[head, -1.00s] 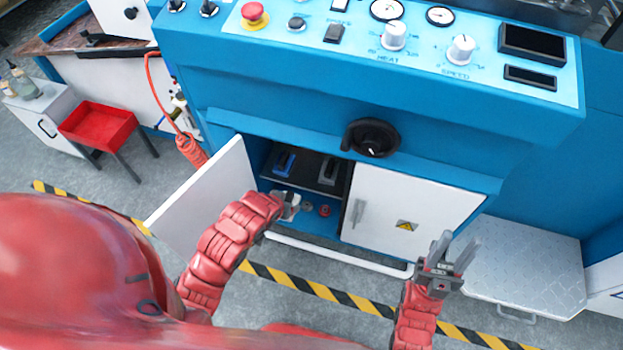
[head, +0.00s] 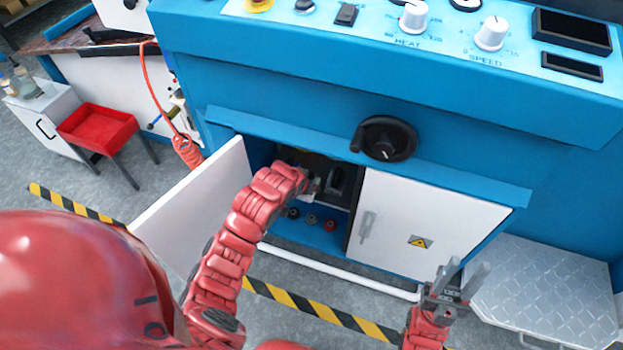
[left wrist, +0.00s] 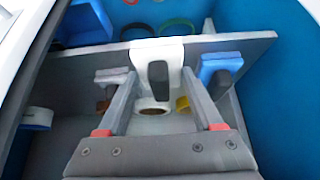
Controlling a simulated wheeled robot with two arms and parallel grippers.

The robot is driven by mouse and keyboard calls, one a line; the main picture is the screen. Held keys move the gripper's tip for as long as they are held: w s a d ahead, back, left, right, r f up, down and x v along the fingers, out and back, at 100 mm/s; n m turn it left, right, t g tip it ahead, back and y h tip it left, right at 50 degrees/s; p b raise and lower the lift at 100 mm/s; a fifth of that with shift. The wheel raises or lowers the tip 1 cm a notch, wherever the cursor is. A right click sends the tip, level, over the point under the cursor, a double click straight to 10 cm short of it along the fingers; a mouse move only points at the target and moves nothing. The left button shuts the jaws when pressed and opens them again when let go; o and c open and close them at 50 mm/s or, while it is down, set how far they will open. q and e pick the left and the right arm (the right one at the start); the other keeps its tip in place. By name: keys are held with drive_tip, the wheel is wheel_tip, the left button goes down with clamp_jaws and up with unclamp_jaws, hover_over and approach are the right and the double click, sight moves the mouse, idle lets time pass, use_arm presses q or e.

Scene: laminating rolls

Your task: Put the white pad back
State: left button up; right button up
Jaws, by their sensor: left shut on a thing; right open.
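The white pad (left wrist: 172,50) shows in the left wrist view as a white block with a dark grey middle, between my left fingertips at the edge of the grey shelf (left wrist: 240,45). My left gripper (left wrist: 160,75) is shut on it. In the head view my left arm reaches into the open left side of the blue cabinet, and its gripper (head: 312,188) is partly hidden there. I cannot tell whether the pad touches the shelf. My right gripper (head: 455,281) is open and empty, in front of the closed right door (head: 428,225).
A blue-topped block (left wrist: 221,64) stands close right of the pad and a grey-topped one (left wrist: 114,76) close left. Several coloured rings lie around the shelf. The open white door (head: 195,205) stands left of my left arm. A black handwheel (head: 385,139) juts out above.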

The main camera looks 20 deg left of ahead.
sight(312, 175)
use_arm(q)
drive_tip(key=w, duration=0.1)
drive_tip(key=w+b, duration=0.1)
drive_tip(key=w, duration=0.2)
drive_tip(key=shift+d, duration=0.25)
drive_tip(key=shift+f+b, duration=0.4)
drive_tip(key=shift+b, duration=0.2)
drive_tip(key=shift+a+r, duration=0.1)
drive_tip(key=shift+r, duration=0.05)
drive_tip(key=o, duration=1.3)
